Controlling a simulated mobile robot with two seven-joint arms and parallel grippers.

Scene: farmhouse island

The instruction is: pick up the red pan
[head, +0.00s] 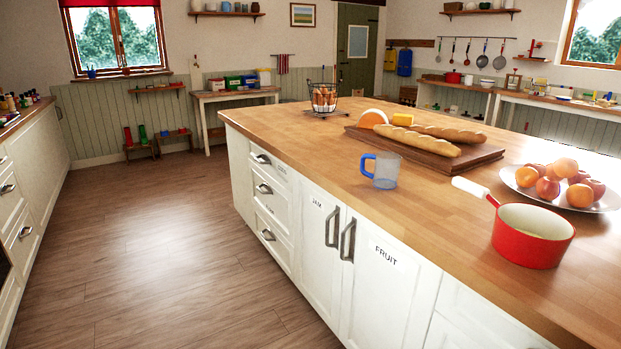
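The red pan (527,245) stands upright on the wooden top of the island (430,205), at the right and close to the front edge. Its inside is cream and looks empty. Its pale handle (474,190) points to the back left. Neither of my grippers shows in the head view, so their state is hidden.
A plate (608,198) of fruit sits right behind the pan. A blue-handled mug (385,172) stands to its left. A dark board (480,157) with baguettes and cheese lies behind. An egg basket (323,98) is farther back. Floor (180,260) left of the island is clear.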

